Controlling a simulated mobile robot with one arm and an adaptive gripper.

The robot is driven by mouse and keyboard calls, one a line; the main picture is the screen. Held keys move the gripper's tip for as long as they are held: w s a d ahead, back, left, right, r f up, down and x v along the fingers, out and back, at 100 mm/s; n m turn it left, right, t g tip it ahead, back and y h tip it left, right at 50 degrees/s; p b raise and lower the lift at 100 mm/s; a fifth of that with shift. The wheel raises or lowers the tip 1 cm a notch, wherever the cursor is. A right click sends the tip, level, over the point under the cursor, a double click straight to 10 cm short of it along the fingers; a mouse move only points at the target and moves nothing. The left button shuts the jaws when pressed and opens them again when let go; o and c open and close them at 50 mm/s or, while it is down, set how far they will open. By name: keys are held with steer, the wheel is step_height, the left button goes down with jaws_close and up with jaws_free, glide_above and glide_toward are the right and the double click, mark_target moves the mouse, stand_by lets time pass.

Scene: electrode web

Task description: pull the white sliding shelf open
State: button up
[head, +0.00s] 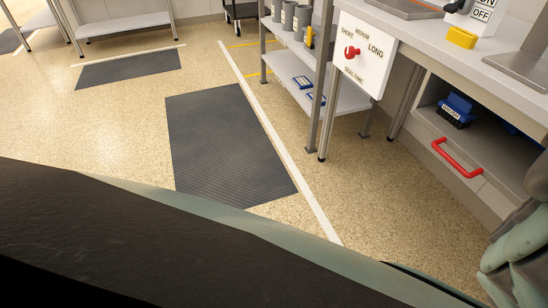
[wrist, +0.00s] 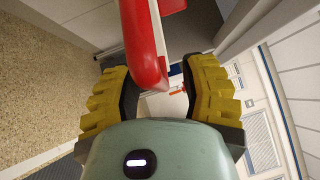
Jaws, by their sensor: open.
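The sliding shelf (head: 490,195) is under the bench at the right in the head view and looks pale grey. A red bar handle (head: 458,157) is fixed to its front. In the wrist view, my gripper (wrist: 162,72) is open, with its yellow-backed, dark-padded fingers spread. The red handle (wrist: 145,45) comes down from the top edge into the space between them, nearer the left finger. I cannot tell whether it touches a pad. The head view does not show my fingers; part of my arm shows at its lower right.
A blue and black labelled item (head: 455,108) is in the space above the shelf. A white panel with a red knob (head: 350,52) hangs at the bench's left end. A metal rack (head: 310,75) stands left of it. Dark mats (head: 225,140) lie on otherwise clear floor.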

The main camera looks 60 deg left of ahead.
steer(key=shift+o, duration=0.3)
steer(key=shift+a, duration=0.1)
jaws_close()
steer(key=shift+s, duration=0.1)
stand_by(0.3)
